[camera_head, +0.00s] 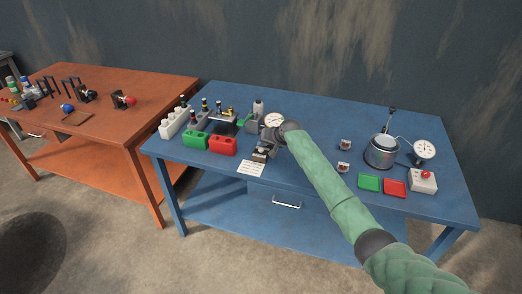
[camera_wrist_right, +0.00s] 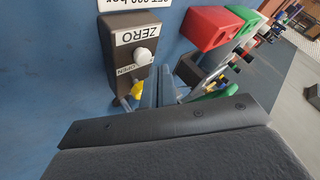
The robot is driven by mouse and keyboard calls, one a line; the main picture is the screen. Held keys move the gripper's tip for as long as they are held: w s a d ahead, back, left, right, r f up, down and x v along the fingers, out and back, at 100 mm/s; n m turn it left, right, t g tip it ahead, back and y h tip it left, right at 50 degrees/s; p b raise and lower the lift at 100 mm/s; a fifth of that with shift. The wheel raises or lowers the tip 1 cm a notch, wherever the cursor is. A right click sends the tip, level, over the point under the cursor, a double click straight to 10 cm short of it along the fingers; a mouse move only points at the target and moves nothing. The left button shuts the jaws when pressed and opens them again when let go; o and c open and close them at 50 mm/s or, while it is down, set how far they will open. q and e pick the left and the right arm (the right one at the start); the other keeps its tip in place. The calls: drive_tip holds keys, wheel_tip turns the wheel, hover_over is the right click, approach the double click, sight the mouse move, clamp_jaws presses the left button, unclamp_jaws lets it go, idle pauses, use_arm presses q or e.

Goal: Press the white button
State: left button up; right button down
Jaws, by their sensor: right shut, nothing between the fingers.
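The white button (camera_wrist_right: 146,57) is a round knob on a dark box (camera_wrist_right: 120,30), beside a label reading ZERO, in the right wrist view. In the head view the dark box (camera_head: 260,154) stands near the front of the blue table, partly behind my right gripper (camera_head: 270,149). In the wrist view my right gripper (camera_wrist_right: 162,88) is shut and empty, its fingertips close beside the box and apart from the button. A yellow part (camera_wrist_right: 137,90) sits on the same box near the fingers. My left gripper is in neither view.
A red block (camera_head: 222,145) and a green block (camera_head: 195,140) stand left of the box, and a dial gauge (camera_head: 273,120) behind it. A white paper (camera_head: 250,168) lies in front. A grey box with a red button (camera_head: 424,180) is far right.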

sight(263, 150)
drive_tip(key=shift+f, duration=0.15)
drive_tip(key=shift+f, duration=0.25)
drive_tip(key=shift+f+b, duration=0.35)
drive_tip(key=shift+f, duration=0.2)
idle(0.9)
idle(0.3)
drive_tip(key=shift+r+p, duration=0.7)
drive_tip(key=shift+r, duration=0.25)
drive_tip(key=shift+r, duration=0.1)
drive_tip(key=shift+r+p, duration=1.75)
drive_tip(key=shift+r, duration=0.7)
